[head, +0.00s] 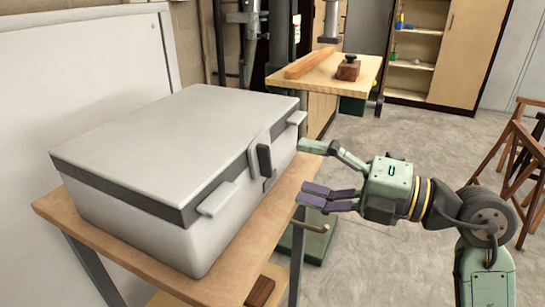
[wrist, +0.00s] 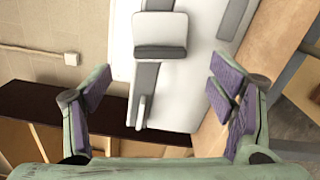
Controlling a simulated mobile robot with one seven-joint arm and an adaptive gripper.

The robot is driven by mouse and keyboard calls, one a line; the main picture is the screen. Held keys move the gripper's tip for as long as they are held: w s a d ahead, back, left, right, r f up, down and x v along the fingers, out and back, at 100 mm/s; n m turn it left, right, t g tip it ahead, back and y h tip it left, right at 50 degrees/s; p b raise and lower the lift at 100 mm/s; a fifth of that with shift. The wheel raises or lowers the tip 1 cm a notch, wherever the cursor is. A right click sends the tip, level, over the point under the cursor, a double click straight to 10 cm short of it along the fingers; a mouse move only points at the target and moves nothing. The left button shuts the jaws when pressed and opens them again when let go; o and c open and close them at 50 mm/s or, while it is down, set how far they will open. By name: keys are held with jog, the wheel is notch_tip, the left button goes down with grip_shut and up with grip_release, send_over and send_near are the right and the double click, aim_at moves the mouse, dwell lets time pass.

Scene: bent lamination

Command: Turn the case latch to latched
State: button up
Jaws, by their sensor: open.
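A pale grey case (head: 170,130) with a dark grey band below its lid lies closed on a wooden bench. The case latch (head: 264,158) is a dark block with a lighter arm, midway along the case's front side. In the wrist view the latch (wrist: 160,36) appears at top centre, beyond my fingers. I cannot tell its exact setting. My gripper (head: 312,170) is open and empty, in front of the case and right of the latch, apart from it. In the wrist view my gripper's (wrist: 165,97) fingers spread wide with nothing between them touching.
Two pale handles flank the latch, the near one (head: 217,199) and the far one (head: 297,118). The wooden bench (head: 120,255) has a narrow free strip before the case. A drill-press table (head: 335,75) with wood pieces stands behind. Open floor lies right.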

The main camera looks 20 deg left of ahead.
aim_at(271, 163)
jog(key=a+p, duration=0.1)
jog(key=a, duration=0.5)
jog(key=shift+w+a, duration=0.1)
jog(key=shift+a, duration=0.05)
jog(key=shift+c, duration=0.2)
jog(key=c, duration=1.1)
